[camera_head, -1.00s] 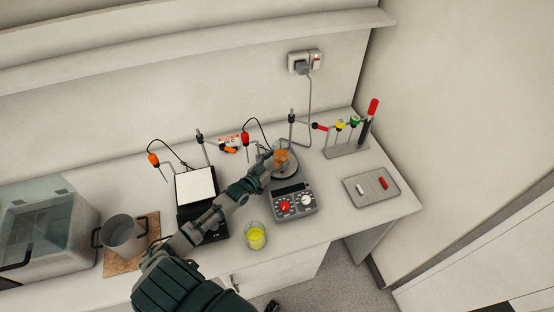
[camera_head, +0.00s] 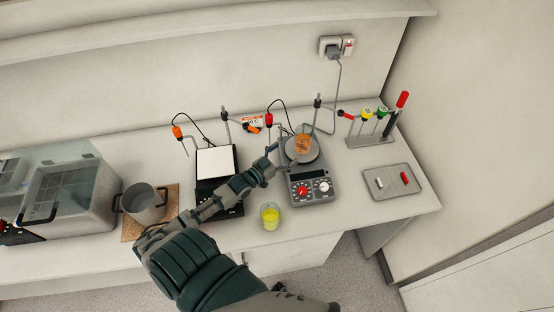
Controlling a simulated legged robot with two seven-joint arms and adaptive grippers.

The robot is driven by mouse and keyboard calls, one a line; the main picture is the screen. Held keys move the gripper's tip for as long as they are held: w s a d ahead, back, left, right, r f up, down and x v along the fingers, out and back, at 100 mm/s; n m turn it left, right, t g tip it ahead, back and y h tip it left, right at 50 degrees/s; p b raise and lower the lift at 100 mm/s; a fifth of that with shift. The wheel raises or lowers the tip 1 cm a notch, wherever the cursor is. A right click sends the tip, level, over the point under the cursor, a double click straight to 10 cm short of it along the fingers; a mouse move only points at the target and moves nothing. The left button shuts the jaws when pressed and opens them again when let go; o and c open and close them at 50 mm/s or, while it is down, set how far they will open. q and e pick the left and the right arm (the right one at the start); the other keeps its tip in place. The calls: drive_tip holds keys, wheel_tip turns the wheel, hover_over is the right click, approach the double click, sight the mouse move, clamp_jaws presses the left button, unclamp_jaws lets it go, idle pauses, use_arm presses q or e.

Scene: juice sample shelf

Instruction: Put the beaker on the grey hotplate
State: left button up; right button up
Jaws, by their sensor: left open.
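A glass beaker with orange liquid (camera_head: 302,145) stands upright on the round plate of the grey hotplate (camera_head: 312,188), toward its back. My left gripper (camera_head: 276,160) is open and empty, just left of the beaker and apart from it, near the hotplate's left edge. A second beaker, with yellow liquid (camera_head: 270,217), stands on the bench in front, left of the hotplate's front. My right gripper is not in view.
A black hotplate with a white top (camera_head: 215,160) stands left of the grey one. Stands with probes and cables rise behind both. A pot (camera_head: 144,204) sits far left, beside a clear-lidded bath (camera_head: 75,195). A grey tray (camera_head: 392,183) and a tube rack (camera_head: 370,140) are right.

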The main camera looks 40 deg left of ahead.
use_arm(q)
drive_tip(key=shift+s+a, duration=0.2)
drive_tip(key=shift+s, duration=1)
drive_tip(key=shift+s+a, duration=0.15)
drive_tip(key=shift+s, duration=1)
